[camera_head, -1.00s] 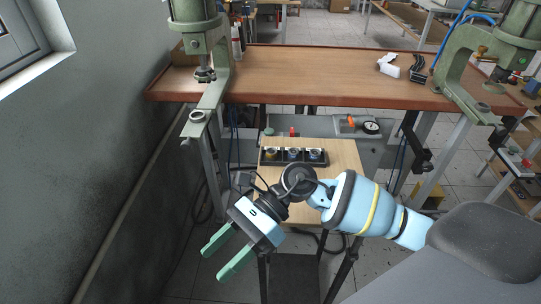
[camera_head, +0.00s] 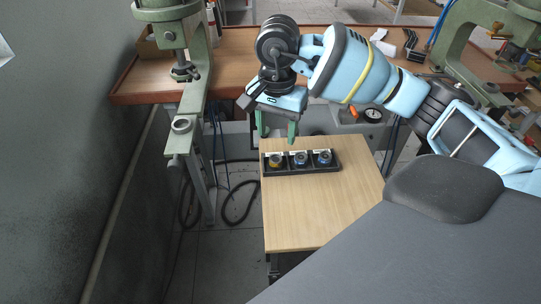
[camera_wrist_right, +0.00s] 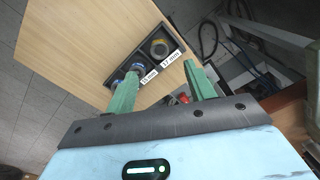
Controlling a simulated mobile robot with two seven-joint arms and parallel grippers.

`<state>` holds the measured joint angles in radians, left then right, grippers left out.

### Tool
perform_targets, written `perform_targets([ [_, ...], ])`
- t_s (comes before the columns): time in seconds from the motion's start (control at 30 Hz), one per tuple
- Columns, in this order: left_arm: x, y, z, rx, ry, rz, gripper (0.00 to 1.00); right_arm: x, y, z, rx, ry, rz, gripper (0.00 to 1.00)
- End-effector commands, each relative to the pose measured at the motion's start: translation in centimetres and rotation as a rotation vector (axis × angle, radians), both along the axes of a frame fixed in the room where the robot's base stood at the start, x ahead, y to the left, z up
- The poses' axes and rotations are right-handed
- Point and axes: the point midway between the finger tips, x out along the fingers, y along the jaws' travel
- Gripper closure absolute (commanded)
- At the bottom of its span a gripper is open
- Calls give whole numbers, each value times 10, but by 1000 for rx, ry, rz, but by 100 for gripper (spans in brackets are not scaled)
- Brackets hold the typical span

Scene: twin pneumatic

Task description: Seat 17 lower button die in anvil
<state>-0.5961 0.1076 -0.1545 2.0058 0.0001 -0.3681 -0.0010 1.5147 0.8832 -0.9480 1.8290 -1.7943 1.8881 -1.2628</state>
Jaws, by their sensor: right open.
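A black rack (camera_head: 301,171) with three pockets lies on the small wooden table, and each pocket holds a round die. My left gripper is out of view.
The small table (camera_head: 315,220) is bare in front of the rack. The left green press (camera_head: 172,30) and right green press (camera_head: 460,45) stand at the workbench (camera_head: 225,70). A grey wall is at the left.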

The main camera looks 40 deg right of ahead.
Motion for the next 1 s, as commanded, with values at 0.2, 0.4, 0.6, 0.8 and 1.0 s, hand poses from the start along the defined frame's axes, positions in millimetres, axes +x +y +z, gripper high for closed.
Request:
perform_targets([
  [0.2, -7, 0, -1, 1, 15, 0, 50, -1, 1, -18, 1, 4, 0, 46],
  [0.4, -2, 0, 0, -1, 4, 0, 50, -1, 1, -27, 3, 1, 0, 46],
  [0.6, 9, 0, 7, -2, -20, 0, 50, -3, 4, -44, 3, 4, 0, 46],
  [0.8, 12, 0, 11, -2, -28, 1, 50, -4, 6, -71, 3, 3, -1, 46],
  [1.0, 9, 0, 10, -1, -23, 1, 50, -3, 6, -78, 4, 0, 0, 46],
])
